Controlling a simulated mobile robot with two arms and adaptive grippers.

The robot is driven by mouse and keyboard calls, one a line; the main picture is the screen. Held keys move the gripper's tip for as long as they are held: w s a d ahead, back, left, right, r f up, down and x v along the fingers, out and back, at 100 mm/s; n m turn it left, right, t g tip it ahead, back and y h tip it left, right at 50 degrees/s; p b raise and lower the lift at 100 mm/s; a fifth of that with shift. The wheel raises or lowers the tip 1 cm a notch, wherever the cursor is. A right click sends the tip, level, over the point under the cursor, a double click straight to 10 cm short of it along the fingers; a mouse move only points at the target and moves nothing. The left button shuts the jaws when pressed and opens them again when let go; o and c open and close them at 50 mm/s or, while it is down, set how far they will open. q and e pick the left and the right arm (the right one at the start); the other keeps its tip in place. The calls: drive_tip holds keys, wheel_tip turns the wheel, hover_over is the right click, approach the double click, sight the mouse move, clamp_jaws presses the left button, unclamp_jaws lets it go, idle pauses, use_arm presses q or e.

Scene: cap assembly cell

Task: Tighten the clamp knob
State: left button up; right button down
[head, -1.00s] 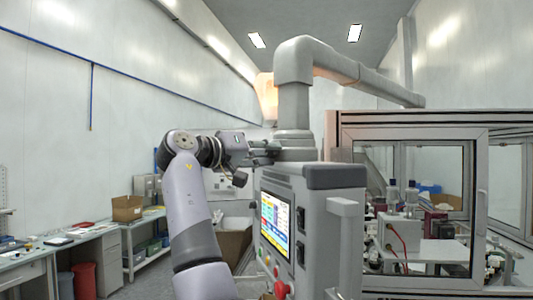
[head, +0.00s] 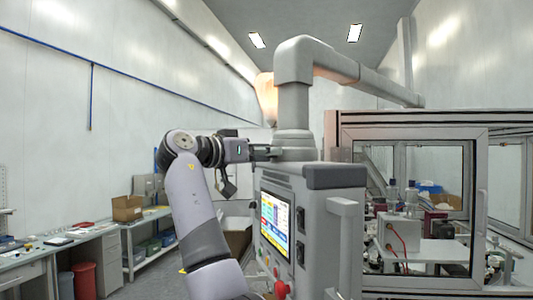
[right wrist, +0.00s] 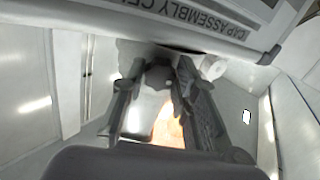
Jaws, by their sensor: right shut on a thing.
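The clamp knob (right wrist: 157,76) is a small dark grey piece between my right gripper's fingers in the right wrist view. In the head view the fingers hide it beside the collar (head: 296,146) under the thick grey pipe. My right gripper (head: 265,152) reaches in from the left, roughly level, just above the top of the control panel box (head: 336,178). In the right wrist view my right gripper (right wrist: 158,70) has a finger on each side of the knob and is shut on it. My left gripper is not in view.
The panel box carries a lit screen (head: 275,223) and a red button (head: 281,289) below. The grey pipe (head: 293,95) rises and bends right above the gripper. A glazed machine cell (head: 405,133) stands at right. Workbenches (head: 88,236) line the left wall, well clear.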

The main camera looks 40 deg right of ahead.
idle(0.3)
drive_tip(key=c, duration=1.3)
unclamp_jaws()
drive_tip(key=shift+a, duration=0.1)
drive_tip(key=a, duration=0.8)
drive_tip(key=s+a, duration=0.1)
drive_tip(key=a, duration=0.3)
